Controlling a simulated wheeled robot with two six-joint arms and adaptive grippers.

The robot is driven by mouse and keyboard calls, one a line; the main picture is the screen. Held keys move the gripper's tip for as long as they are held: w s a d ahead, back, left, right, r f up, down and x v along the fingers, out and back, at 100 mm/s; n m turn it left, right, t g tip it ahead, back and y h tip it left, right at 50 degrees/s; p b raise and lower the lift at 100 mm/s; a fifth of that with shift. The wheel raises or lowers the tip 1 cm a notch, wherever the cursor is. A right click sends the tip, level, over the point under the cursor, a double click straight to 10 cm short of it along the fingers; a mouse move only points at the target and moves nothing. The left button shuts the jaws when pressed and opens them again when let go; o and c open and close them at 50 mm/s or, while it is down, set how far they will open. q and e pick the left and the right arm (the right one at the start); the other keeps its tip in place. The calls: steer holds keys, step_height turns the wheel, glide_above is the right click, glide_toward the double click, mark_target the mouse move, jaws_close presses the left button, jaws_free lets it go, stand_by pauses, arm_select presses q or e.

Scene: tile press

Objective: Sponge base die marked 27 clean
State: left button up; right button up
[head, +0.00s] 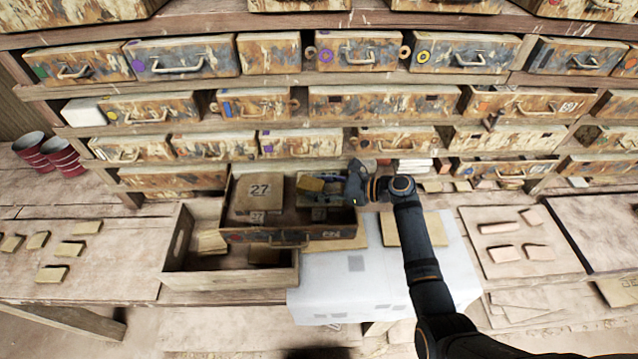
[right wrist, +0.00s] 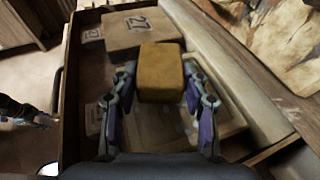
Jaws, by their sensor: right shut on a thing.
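The die marked 27 (head: 259,197) is a pale tan square block lying in the left part of an open drawer (head: 232,236). In the right wrist view the die (right wrist: 140,27) is at the top, its number turned. My right gripper (head: 322,187) reaches in from the right over the drawer. It is shut on a yellow-brown sponge (head: 310,184), which shows between the fingers in the right wrist view (right wrist: 161,70). The sponge is right of the die and appears apart from it, above other tan blocks.
A smaller block (head: 257,217) with a number lies in front of the die. A wooden crate (head: 175,240) stands at the drawer's left and front. Rows of closed drawers rise behind. A white sheet (head: 345,280) lies in front; loose tiles (head: 503,228) lie at right.

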mark_target(320, 208)
steer(key=shift+s, duration=0.65)
steer(key=shift+s+f, duration=0.15)
steer(key=shift+s, duration=0.7)
steer(key=shift+s, duration=0.9)
steer(key=shift+w, duration=0.1)
